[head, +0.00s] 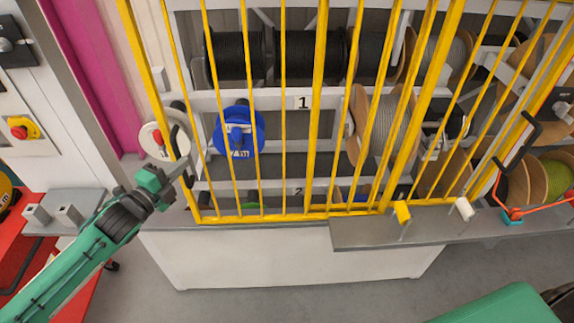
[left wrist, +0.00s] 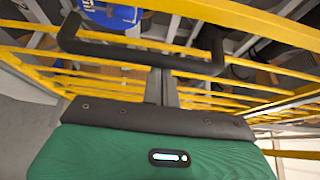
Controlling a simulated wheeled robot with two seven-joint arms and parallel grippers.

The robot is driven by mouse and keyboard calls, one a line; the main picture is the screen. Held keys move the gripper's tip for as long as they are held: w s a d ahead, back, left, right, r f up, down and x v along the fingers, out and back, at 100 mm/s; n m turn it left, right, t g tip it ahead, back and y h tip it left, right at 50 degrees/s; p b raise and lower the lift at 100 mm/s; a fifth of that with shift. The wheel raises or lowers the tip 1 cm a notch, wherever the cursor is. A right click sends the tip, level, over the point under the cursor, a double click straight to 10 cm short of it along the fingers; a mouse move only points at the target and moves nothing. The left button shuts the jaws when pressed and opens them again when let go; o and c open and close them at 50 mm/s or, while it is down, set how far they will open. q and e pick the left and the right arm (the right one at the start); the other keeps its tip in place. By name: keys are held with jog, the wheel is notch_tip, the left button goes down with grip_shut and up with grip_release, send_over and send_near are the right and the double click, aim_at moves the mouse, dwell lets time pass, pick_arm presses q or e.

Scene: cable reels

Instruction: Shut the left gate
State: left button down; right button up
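The left gate (head: 318,90) is a yellow barred frame in front of the cable reels. Its black bar handle (head: 176,143) is on the gate's left side and crosses the left wrist view (left wrist: 140,58). My left gripper (head: 178,172) is at the lower part of this handle. In the left wrist view its narrow fingers (left wrist: 161,88) are close together and meet the middle of the handle bar, so it looks shut on it. The exact contact is partly hidden. My right gripper is not in view.
Behind the bars are a blue reel (head: 240,132), a white reel (head: 165,135) and several other drums. A red table (head: 70,262) stands at left. The floor in front is clear.

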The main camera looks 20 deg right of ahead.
pick_arm(q)
jog(key=w+a+b, duration=0.1)
jog(key=w+a, duration=0.2)
jog(key=a, duration=0.9)
jog(key=w+a+b, duration=0.1)
jog(key=w+a, duration=0.1)
jog(key=a, duration=1)
jog(key=shift+w+r, duration=0.15)
jog(key=shift+w, duration=0.25)
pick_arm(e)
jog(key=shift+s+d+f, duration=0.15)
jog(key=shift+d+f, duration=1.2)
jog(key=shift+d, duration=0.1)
